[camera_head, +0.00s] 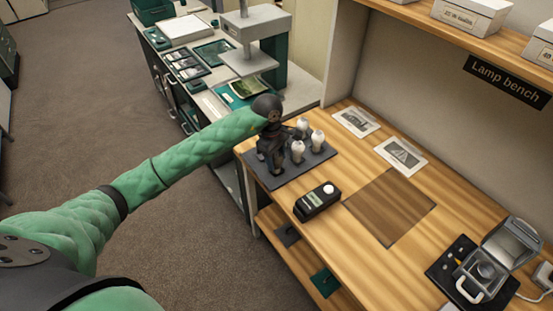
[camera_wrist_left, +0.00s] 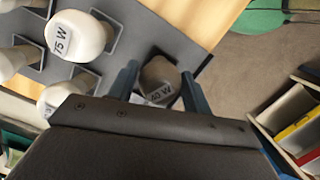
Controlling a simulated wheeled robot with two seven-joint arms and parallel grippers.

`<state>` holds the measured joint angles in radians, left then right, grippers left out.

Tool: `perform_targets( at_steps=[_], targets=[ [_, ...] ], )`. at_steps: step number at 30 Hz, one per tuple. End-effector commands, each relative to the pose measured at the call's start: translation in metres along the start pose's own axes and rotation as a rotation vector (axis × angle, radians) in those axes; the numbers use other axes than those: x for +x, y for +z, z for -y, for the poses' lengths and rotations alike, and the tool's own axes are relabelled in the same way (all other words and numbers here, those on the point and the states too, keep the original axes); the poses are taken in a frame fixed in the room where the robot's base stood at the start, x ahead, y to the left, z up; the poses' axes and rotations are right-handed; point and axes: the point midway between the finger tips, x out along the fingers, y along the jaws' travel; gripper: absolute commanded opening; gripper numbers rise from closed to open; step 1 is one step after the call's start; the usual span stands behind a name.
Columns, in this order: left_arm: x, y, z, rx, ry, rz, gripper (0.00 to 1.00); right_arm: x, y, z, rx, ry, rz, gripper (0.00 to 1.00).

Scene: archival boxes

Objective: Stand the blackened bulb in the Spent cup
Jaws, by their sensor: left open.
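The blackened bulb (camera_wrist_left: 158,75), dark brown-grey with a label that looks like "60 W", stands at a corner of the dark grey bulb tray (camera_head: 274,183). My left gripper (camera_head: 270,165) is over that tray in the head view and hides the bulb there. In the left wrist view the open fingers (camera_wrist_left: 160,88) lie on either side of the blackened bulb; whether they touch it I cannot tell. White bulbs stand on the same tray, one marked "75 W" (camera_wrist_left: 76,34). I cannot make out a cup labelled Spent. My right gripper is not in view.
A black device with a white knob (camera_head: 317,201) stands near the bench's front edge. Two printed cards (camera_head: 401,157) lie at the back. A brown square (camera_head: 389,207) on the bench is clear. An open-lidded device (camera_head: 487,263) sits at the right.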

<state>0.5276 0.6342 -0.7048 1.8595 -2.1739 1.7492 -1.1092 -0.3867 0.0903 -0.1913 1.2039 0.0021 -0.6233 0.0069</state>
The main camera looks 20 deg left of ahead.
Motion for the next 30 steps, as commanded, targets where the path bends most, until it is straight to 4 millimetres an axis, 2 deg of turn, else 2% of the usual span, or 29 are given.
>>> perform_targets(
  at_steps=[30],
  targets=[
    [-0.067,0.000,0.000,0.000,0.001,-0.001,0.49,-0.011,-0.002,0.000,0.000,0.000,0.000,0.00]
  ],
)
